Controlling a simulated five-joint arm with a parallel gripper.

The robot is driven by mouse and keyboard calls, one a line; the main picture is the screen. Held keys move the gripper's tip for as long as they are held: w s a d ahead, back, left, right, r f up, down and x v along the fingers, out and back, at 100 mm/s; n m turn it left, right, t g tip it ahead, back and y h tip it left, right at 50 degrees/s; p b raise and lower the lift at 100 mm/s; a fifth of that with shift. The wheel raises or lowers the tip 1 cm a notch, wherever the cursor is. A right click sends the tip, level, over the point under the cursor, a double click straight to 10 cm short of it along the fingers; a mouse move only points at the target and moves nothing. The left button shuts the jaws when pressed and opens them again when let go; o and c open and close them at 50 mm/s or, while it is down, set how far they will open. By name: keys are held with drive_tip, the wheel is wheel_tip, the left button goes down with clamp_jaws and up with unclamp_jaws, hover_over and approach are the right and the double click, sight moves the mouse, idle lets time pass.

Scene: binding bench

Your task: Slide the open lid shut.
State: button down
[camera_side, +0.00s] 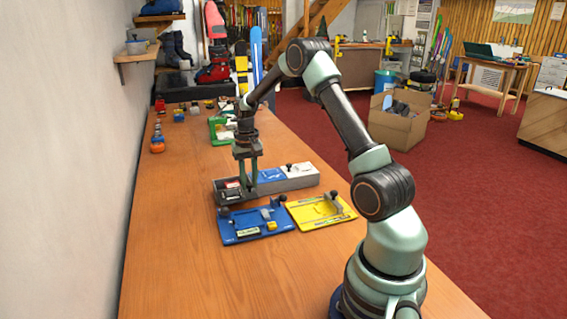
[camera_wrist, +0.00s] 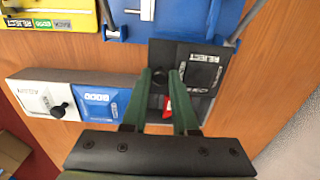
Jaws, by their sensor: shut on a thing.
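A long grey box (camera_side: 290,185) with several bays stands on the bench. In the wrist view, a dark lid (camera_wrist: 203,73) with a small pale label lies over the bay at the box's right end. It sits off towards the blue board, leaving part of the bay uncovered, with something red (camera_wrist: 167,106) showing inside. My gripper (camera_wrist: 161,78) is shut on the lid's dark round knob, which shows between the fingertips. In the side view, my gripper (camera_side: 250,184) reaches down to the box's left end. The fingers hide part of the lid and bay.
The other bays have a blue lid (camera_side: 270,175) and a white lid (camera_side: 299,170), each with a knob. A blue board (camera_side: 240,231) and a yellow board (camera_side: 318,212) with fittings lie close in front of the box. The bench's near left (camera_side: 190,280) is clear.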

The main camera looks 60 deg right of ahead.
drive_tip(key=shift+w+d, duration=2.7)
drive_tip(key=shift+w, duration=0.05)
drive_tip(key=c, duration=1)
unclamp_jaws()
drive_tip(key=shift+o, duration=0.2)
drive_tip(key=shift+r, duration=0.1)
wheel_tip(320, 180, up, 10)
